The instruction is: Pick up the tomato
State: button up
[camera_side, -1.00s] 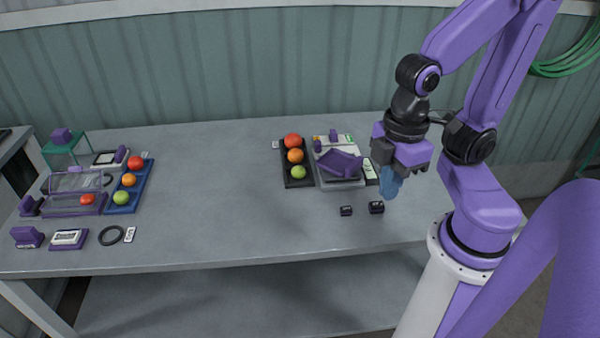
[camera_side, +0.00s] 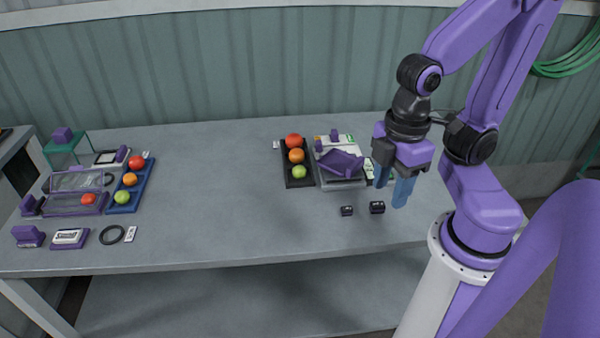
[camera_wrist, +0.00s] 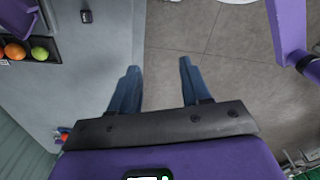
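A blue tray (camera_side: 137,201) at the left holds red (camera_side: 137,162), orange (camera_side: 130,180) and green (camera_side: 122,198) ones. Another red tomato (camera_side: 88,199) is in a clear purple-framed container. My gripper (camera_side: 389,196) is open and empty, fingers pointing down, right of the black tray and well away from every tomato. In the wrist view (camera_wrist: 158,64) its blue fingers are apart with nothing between them.
A purple scoop-like pan (camera_side: 340,163) stands on a device beside the black tray. Two small black blocks (camera_side: 347,211) (camera_side: 377,207) lie near my gripper. A black ring (camera_side: 111,235) lies at the front left. The table's middle (camera_side: 215,195) is clear.

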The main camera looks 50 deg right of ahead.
jog(key=shift+o, duration=0.3)
jog(key=shift+w, duration=0.1)
jog(key=m+t+h, duration=0.2)
jog(key=m+h, duration=0.2)
jog(key=m, duration=2)
send_over(299, 168)
jog(key=s+a, duration=0.3)
jog(key=a, duration=0.3)
notch_tip(299, 168, down, 7)
jog(key=x, duration=1.1)
jog(key=d+x, duration=0.1)
jog(key=x, duration=0.4)
jog(key=shift+f, duration=0.25)
jog(key=c, duration=0.5)
